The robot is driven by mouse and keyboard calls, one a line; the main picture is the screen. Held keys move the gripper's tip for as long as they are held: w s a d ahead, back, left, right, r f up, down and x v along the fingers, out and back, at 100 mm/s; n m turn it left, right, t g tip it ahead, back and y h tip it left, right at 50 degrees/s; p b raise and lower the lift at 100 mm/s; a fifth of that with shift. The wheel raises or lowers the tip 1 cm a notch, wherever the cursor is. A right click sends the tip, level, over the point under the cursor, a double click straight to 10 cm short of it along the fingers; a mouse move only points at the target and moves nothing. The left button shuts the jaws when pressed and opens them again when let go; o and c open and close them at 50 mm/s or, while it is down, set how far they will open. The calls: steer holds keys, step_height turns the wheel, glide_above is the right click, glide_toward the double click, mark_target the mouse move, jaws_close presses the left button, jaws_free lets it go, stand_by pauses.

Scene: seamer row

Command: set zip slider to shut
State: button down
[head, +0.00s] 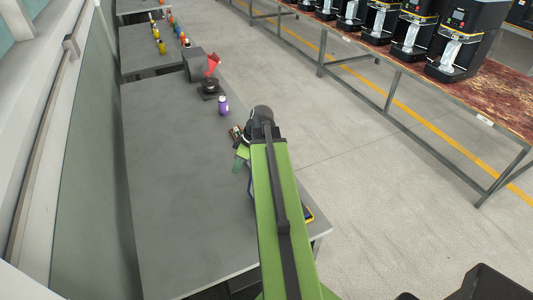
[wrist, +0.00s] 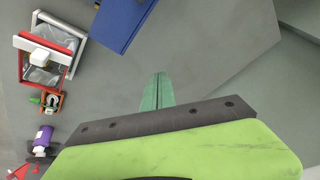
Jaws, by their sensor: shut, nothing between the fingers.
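A frame with white and red bars (wrist: 62,35) lies on the grey table at the upper left of the wrist view, with clear, shiny film inside it. A white block (wrist: 40,57) sits on its red bar near the left; it looks like the zip slider, but I cannot tell which end is shut. My gripper (wrist: 158,78) is shut and empty, its green fingers together over bare table, right of and apart from the frame. In the head view my gripper (head: 240,161) shows beside my arm, which hides the frame.
A blue object (wrist: 122,22) lies at the top of the wrist view. A small orange-and-green item (wrist: 50,102) and a purple bottle (wrist: 44,135) are at the left. The bottle also stands on the table in the head view (head: 223,106). The table's left side (head: 165,190) is clear.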

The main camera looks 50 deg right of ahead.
steer(key=s+d+n+t+h+b, duration=0.1)
steer(key=s+d+n+t+b, duration=0.2)
steer(key=d, duration=0.6)
steer(key=s+d+n+t, duration=0.1)
steer(key=s+d+n, duration=0.35)
steer(key=d, duration=0.45)
steer(key=w+f+b, duration=0.7)
steer(key=w, duration=0.2)
steer(key=shift+f+m+b, duration=0.3)
steer(key=shift+m+b, duration=0.1)
steer(key=shift+m, duration=0.05)
steer(key=w+d, duration=0.1)
steer(key=w, duration=0.2)
steer(key=w+d, duration=0.1)
steer(key=w, duration=0.2)
steer(key=w+d, duration=0.1)
steer(key=w, duration=0.2)
steer(key=shift+d, duration=0.35)
steer(key=shift+s, duration=0.1)
